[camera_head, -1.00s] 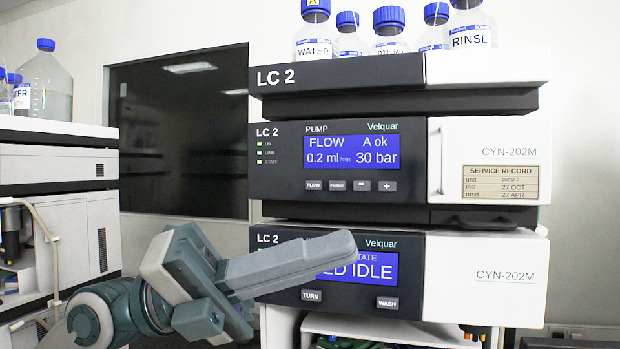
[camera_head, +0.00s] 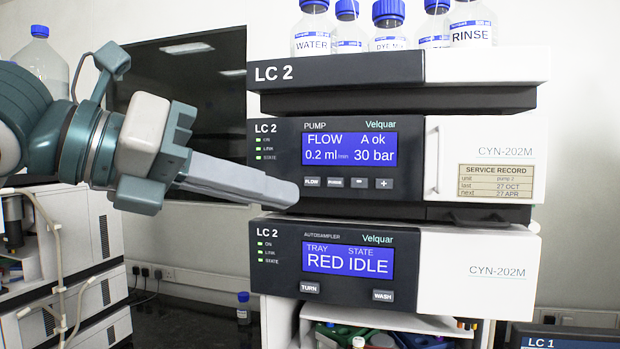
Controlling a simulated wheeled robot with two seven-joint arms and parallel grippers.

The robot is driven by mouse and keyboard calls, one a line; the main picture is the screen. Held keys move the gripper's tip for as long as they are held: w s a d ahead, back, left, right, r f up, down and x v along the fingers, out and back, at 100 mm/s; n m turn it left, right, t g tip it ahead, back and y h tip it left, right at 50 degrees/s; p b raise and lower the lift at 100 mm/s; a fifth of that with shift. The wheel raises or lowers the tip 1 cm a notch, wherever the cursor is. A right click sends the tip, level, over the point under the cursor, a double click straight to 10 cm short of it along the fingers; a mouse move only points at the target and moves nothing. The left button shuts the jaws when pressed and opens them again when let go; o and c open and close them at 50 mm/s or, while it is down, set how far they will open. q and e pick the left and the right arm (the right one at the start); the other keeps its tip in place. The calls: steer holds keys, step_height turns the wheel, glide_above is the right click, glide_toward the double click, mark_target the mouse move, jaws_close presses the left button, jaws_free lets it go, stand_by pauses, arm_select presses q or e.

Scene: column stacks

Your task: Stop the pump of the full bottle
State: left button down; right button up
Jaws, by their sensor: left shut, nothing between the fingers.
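The LC 2 pump (camera_head: 350,197) is the middle unit of the stack. Its blue screen (camera_head: 348,149) reads FLOW 0.2 ml/min, A ok, 30 bar. Below the screen are a FLOW button (camera_head: 312,182), a PURGE button (camera_head: 335,183), a minus and a plus button. Several blue-capped bottles stand on top of the stack, including WATER (camera_head: 313,43), DYE MIX (camera_head: 389,44) and RINSE (camera_head: 472,35). Their fill levels are hard to tell. My left gripper (camera_head: 288,193) is shut and empty, its tips in front of the pump's lower left edge, left of and below the FLOW button. My right gripper is out of view.
An autosampler (camera_head: 340,290) below shows TRAY RED, STATE IDLE, with TURN and WASH buttons. Another stack (camera_head: 75,250) stands at left with a large clear bottle (camera_head: 42,62) behind my left arm. A screen marked LC 1 (camera_head: 565,340) shows at lower right.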

mark_target(312, 181)
arm_select(q)
steer(key=shift+w, duration=0.2)
stand_by(0.3)
steer(key=shift+w+d+p, duration=0.45)
steer(key=shift+w+p, duration=0.15)
steer(key=shift+w, duration=0.75)
steer(key=shift+w+d+p, duration=0.4)
steer(key=shift+w+p, duration=0.2)
steer(key=shift+w, duration=0.8)
steer(key=shift+w+d+p, duration=0.45)
steer(key=shift+w+p, duration=0.15)
steer(key=shift+w, duration=0.75)
steer(key=shift+w+d+b, duration=0.15)
steer(key=shift+w+b, duration=0.15)
steer(key=shift+b, duration=0.15)
